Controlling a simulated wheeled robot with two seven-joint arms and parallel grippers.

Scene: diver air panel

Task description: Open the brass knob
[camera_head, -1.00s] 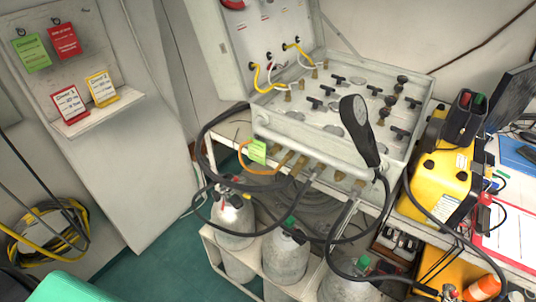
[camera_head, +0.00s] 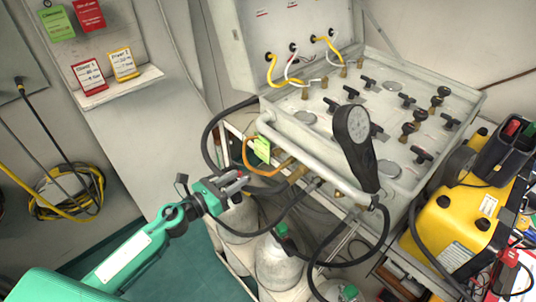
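The air panel (camera_head: 300,118) is an open white case with several black T-handles and dark round knobs (camera_head: 437,101) on its face. Brass fittings (camera_head: 297,173) stick out below its front edge, partly hidden by hoses. I cannot tell which of these is the brass knob. My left gripper (camera_head: 241,182) is at the end of my teal arm, left of and below the front fittings, over the gas cylinders. It appears apart from the brass fittings. Its fingers are small and dark, and I cannot tell whether they are open. My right gripper is not in view.
Gas cylinders (camera_head: 280,262) stand in a rack below. A yellow case (camera_head: 460,222) is at right.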

